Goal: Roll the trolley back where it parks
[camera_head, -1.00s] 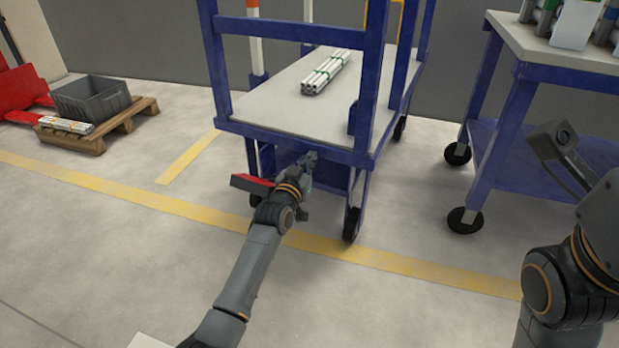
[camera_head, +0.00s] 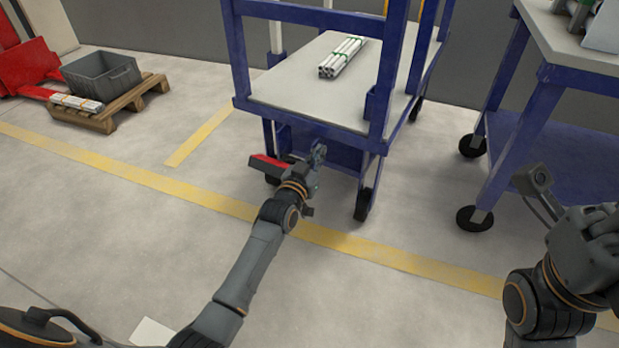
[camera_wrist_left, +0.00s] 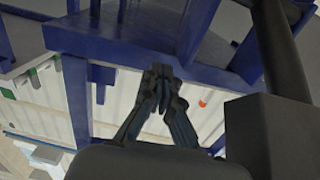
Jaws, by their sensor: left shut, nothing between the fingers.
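The trolley (camera_head: 300,97) has a blue frame, a pale deck and black castors, and stands upright beside the yellow floor line. A bundle of pale pipes (camera_head: 342,57) with green bands lies on its deck. My left gripper (camera_head: 318,153) is at the trolley's near side, just below the deck edge. Its fingers are together and empty in the left wrist view (camera_wrist_left: 160,75), with blue frame bars behind them. I cannot tell whether they touch the frame. My right gripper (camera_head: 603,228) is at the right edge, and its fingers do not show clearly.
A blue table (camera_head: 548,78) on castors stands right of the trolley, with a gap between. A grey crate (camera_head: 101,76) sits on a wooden pallet (camera_head: 120,105) at the left, beside red equipment (camera_head: 28,62). Yellow lines (camera_head: 130,172) mark the floor. The floor in front is clear.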

